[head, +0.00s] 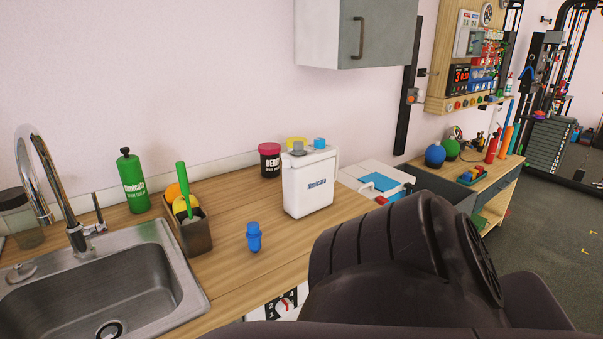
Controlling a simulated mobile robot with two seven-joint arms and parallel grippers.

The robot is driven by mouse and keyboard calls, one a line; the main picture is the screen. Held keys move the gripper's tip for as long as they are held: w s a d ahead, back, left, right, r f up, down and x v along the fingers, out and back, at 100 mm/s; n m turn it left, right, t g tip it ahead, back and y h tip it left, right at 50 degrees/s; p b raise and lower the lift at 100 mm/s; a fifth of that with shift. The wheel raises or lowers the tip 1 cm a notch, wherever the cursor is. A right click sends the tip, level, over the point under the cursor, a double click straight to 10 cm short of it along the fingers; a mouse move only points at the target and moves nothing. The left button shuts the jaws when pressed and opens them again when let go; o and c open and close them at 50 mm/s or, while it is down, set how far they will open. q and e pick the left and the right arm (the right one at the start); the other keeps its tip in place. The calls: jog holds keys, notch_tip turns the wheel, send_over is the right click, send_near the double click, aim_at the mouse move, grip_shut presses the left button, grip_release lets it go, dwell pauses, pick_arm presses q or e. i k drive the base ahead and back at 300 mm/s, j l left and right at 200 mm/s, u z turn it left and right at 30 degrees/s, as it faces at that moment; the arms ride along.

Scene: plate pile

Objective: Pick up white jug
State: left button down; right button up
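A large dark arm part of mine fills the lower right and lies in front of the counter, to the right of the jug. Neither gripper shows in the head view. Nothing visible touches the jug from my side.
A small blue bottle (254,238) stands in front of the jug. A black jar with a red lid (270,160) stands behind it. To the left are a dark caddy (196,235), a green bottle (133,183) and a sink (90,290). A cabinet (357,34) hangs above.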

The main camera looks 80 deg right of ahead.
aim_at(308, 179)
jog(key=z, duration=2.55)
jog(key=i+l+u, duration=0.35)
jog(key=l, duration=0.25)
jog(key=i+l+u, duration=0.2)
jog(key=l+u, duration=0.15)
jog(key=l, duration=0.25)
jog(key=i+l+u, duration=0.2)
jog(key=l, duration=0.2)
jog(key=k+j, duration=0.05)
jog(key=k, duration=0.05)
